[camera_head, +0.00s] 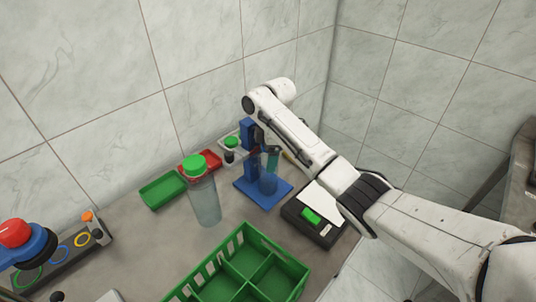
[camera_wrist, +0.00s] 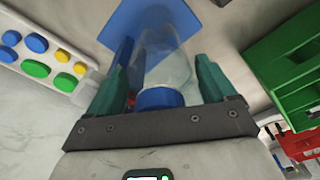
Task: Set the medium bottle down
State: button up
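The medium bottle, a clear bottle with a blue cap (camera_wrist: 158,98), is upright between the teal fingers of my gripper (camera_wrist: 161,80) in the wrist view. In the head view the bottle (camera_head: 267,183) is at the blue stand (camera_head: 246,190), with its lower part over the stand's flat base. My gripper (camera_head: 270,157) is around its upper part from above. The arm partly hides the cap there. The fingers are on both sides of the bottle; whether they press on it is unclear. Whether its bottom fully touches the base is also unclear.
A large clear bottle with a green cap (camera_head: 194,164) stands left of the stand. Behind are a green tray (camera_head: 162,191), a red tray (camera_head: 214,158) and a small green-capped bottle (camera_head: 231,145). A green divided crate (camera_head: 243,236) is in front; a black-and-white device (camera_head: 309,219) is right.

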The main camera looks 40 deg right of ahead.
jog(key=shift+r, duration=0.1)
jog(key=r, duration=0.4)
jog(key=d+r+p, duration=0.1)
jog(key=r, duration=0.7)
jog(key=shift+s+d+p, duration=0.15)
jog(key=shift+s+p, duration=0.2)
